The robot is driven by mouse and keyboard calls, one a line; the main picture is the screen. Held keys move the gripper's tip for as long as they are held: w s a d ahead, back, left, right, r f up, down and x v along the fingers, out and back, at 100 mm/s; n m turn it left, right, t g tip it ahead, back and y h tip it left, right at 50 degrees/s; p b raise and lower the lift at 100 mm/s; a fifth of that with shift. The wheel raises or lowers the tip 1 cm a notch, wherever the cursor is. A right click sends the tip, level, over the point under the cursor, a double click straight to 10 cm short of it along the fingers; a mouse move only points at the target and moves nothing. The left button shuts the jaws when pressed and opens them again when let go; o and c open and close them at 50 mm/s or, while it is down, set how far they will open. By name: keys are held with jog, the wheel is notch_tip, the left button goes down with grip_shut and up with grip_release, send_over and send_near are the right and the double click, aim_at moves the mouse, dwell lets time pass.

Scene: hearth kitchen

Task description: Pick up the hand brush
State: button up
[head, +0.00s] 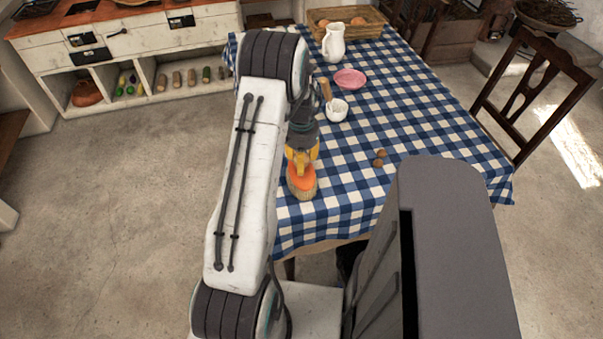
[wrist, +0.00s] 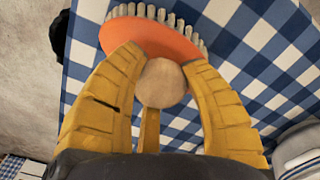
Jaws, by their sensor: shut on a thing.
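The hand brush has an orange back and pale bristles. In the head view the hand brush (head: 302,183) is at the left edge of the table with the blue checked cloth, below my gripper (head: 301,158). In the wrist view the orange brush (wrist: 150,38) has a round pale wooden knob (wrist: 162,82) facing the camera. My gripper's yellow fingers (wrist: 160,70) are closed around it, one on each side. I cannot tell whether the bristles touch the cloth.
A wooden chair (head: 533,92) stands at the right. Open floor (head: 110,200) lies left.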

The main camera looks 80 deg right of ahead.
jog(key=shift+c, duration=1.3)
jog(key=shift+d+r, duration=0.1)
jog(key=shift+r, duration=0.65)
notch_tip(320, 180, up, 3)
jog(key=shift+f+b, duration=0.1)
jog(key=shift+b, duration=0.3)
jog(key=s+d+r, duration=0.5)
jog(key=s+r, duration=0.1)
jog(key=s, duration=0.4)
jog(key=shift+s+d+r, duration=0.15)
jog(key=shift+r, duration=0.2)
